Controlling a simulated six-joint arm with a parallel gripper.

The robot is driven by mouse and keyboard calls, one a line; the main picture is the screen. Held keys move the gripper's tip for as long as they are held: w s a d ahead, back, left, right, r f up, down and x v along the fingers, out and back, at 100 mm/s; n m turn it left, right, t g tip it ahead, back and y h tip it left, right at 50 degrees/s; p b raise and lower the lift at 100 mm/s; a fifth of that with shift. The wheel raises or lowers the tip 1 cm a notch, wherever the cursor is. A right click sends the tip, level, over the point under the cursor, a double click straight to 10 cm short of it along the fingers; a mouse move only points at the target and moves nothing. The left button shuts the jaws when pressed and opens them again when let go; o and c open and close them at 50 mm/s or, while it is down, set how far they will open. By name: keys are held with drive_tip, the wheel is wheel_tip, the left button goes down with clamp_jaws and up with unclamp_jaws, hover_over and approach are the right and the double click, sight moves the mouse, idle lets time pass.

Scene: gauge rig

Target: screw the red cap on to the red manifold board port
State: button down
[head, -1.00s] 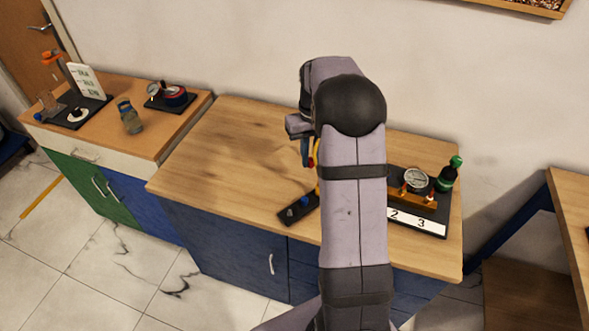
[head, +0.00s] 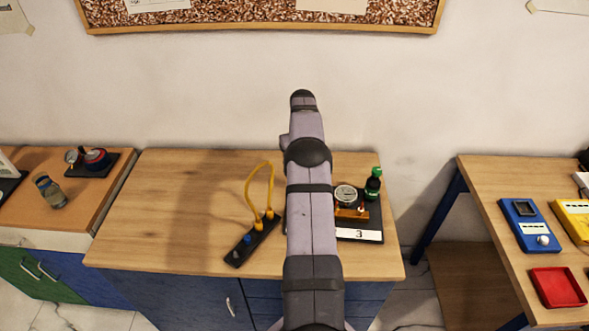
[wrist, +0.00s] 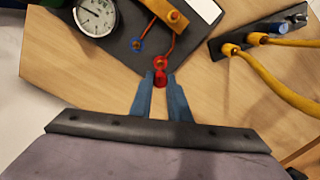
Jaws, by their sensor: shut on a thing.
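The cap shows at the fingertips, right beside the red port in the picture. I cannot tell whether it touches the port or is above it. In the head view, my arm hides the gripper, the cap and the left part of the board (head: 376,222).
A gauge (head: 345,196) and an orange block (head: 352,214) stand on the board, with a green-capped bottle (head: 373,184) at its back right. A black strip (head: 240,250) with a yellow hose (head: 250,185) lies to the left. The bench's left part is clear.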

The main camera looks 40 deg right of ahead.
idle(0.4)
drive_tip(key=shift+f+b, duration=1.35)
drive_tip(key=shift+f, duration=1.3)
drive_tip(key=shift+f, duration=0.3)
drive_tip(key=shift+f+b, duration=0.35)
drive_tip(key=shift+b, duration=0.05)
drive_tip(key=shift+f+b, duration=0.45)
drive_tip(key=shift+f, duration=0.25)
idle(0.6)
drive_tip(key=m, duration=0.4)
drive_tip(key=shift+m, duration=0.6)
drive_tip(key=shift+a, duration=0.1)
